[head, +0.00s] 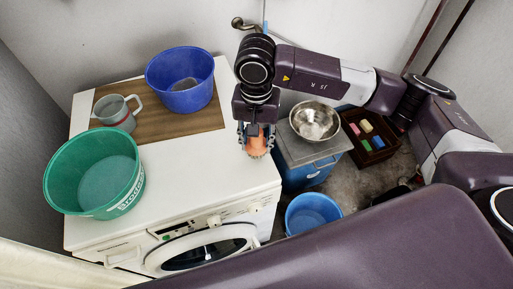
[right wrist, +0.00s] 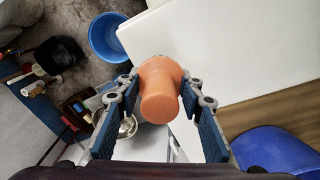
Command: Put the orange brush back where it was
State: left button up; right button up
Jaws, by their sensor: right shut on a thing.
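The orange brush (head: 257,146) is held in my right gripper (head: 257,135), above the right edge of the white washing machine top (head: 195,150). In the right wrist view the brush (right wrist: 160,95) sits between the two blue-padded fingers of the right gripper (right wrist: 160,88), its rounded orange end toward the camera. I cannot tell in the head view whether the brush touches the machine top. My left gripper is not in view.
On the machine stand a green tub (head: 62,178), a blue basin (head: 150,78) and a grey jug (head: 115,112), the last two on a brown board (head: 150,128). Right of it are a metal bowl (head: 315,120), a brown crate (head: 362,160) and a blue bucket (head: 312,212).

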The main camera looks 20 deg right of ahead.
aim_at(256, 153)
jog(key=shift+f, duration=0.55)
notch_tip(256, 153, down, 3)
jog(key=shift+f+p, duration=0.2)
jog(key=shift+p, duration=0.35)
jog(key=shift+f, duration=0.2)
jog(key=shift+f+b, duration=0.2)
jog(key=shift+b, duration=0.1)
jog(key=o, duration=1.1)
jog(key=shift+o, duration=0.2)
jog(key=shift+r, duration=0.1)
